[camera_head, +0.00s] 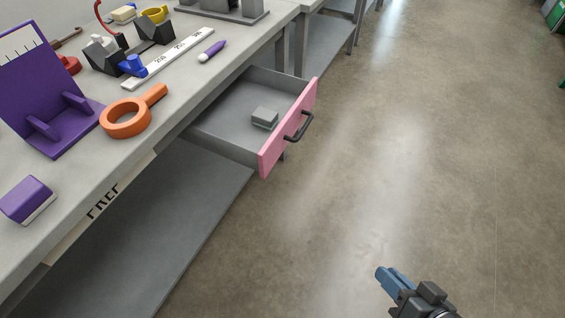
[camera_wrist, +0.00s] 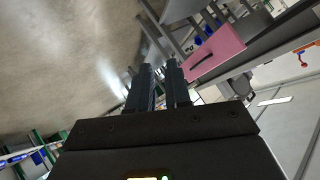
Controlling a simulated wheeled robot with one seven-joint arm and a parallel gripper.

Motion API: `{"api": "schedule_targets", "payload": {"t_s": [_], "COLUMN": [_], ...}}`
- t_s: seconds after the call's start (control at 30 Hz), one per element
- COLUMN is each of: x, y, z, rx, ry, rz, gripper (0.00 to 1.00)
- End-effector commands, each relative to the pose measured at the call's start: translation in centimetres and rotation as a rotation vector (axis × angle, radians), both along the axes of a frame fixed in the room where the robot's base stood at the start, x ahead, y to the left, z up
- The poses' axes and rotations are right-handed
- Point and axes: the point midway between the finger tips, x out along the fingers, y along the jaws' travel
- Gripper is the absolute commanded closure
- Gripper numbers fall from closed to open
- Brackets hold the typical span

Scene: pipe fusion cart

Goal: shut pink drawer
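The pink drawer (camera_head: 288,128) is pulled out from under the grey workbench. Its pink front with a dark bar handle (camera_head: 299,127) faces the aisle, and a small grey block (camera_head: 264,117) lies inside. In the wrist view the pink front (camera_wrist: 213,53) shows at upper right, beyond the fingertips. My gripper (camera_head: 382,273) is at the lower right of the head view, over the floor, well apart from the drawer. In the wrist view its two dark fingers (camera_wrist: 160,68) point up the picture with a narrow gap between them and nothing visible held.
The workbench (camera_head: 75,205) holds an orange ring tool (camera_head: 126,119), a purple stand (camera_head: 45,90), a purple block (camera_head: 27,199) and a white ruler (camera_head: 168,58). A lower shelf (camera_head: 150,235) runs beneath. The floor (camera_head: 400,130) right of the drawer is clear.

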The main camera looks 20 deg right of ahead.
Motion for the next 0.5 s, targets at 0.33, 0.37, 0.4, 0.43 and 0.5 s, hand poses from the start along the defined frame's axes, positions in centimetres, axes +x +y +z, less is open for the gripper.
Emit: {"api": "schedule_targets", "payload": {"t_s": [0.33, 0.37, 0.4, 0.43, 0.5], "x": [12.5, 13.7, 15.2, 16.3, 18.6], "y": [0.4, 0.5, 0.7, 0.8, 1.1], "z": [-4.4, -4.3, -3.9, -3.6, -2.6], "rx": [0.465, 0.507, 0.562, 0.603, 0.693], "ry": [0.110, 0.115, 0.120, 0.123, 0.127], "rz": [0.012, 0.022, 0.039, 0.052, 0.090], "gripper": [1.00, 1.00, 1.00, 1.00, 1.00]}}
